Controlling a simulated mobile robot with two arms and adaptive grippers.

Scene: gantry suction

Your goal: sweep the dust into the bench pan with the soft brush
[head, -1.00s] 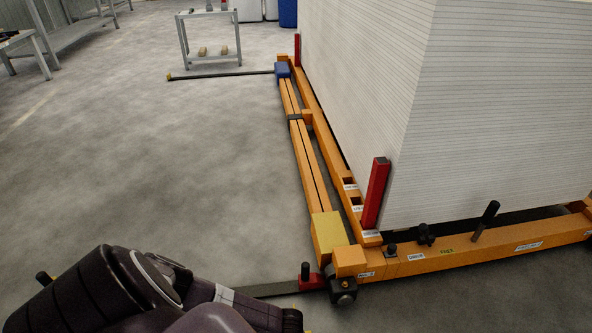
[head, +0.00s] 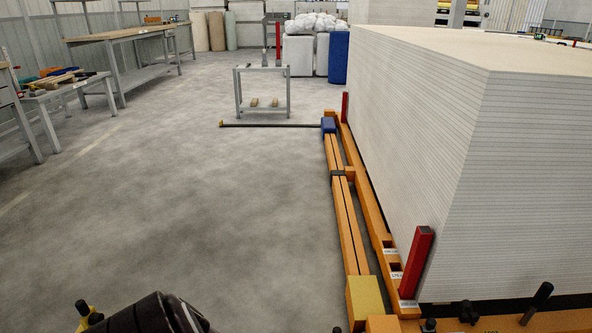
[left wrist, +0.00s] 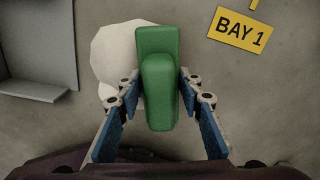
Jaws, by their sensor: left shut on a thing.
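My left gripper (left wrist: 158,88) is shut on a green block-like thing, which looks like the handle of the soft brush (left wrist: 160,95). Its blue-padded fingers lie on both sides of it. Any bristles are hidden. A pale, rounded patch (left wrist: 112,50), possibly the dust, shows behind the brush. A grey, lipped metal thing (left wrist: 40,50) stands at the upper left of the left wrist view; I cannot tell if it is the bench pan. In the head view only part of my arm shows at the bottom edge, without the fingers. My right gripper is not in view.
A yellow BAY 1 sign (left wrist: 243,30) lies right of the brush. A tall stack of white boards (head: 440,120) on an orange frame (head: 348,225) blocks the right. A small cart (head: 262,90) and workbenches (head: 125,35) stand farther back. Open floor (head: 190,200) lies between.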

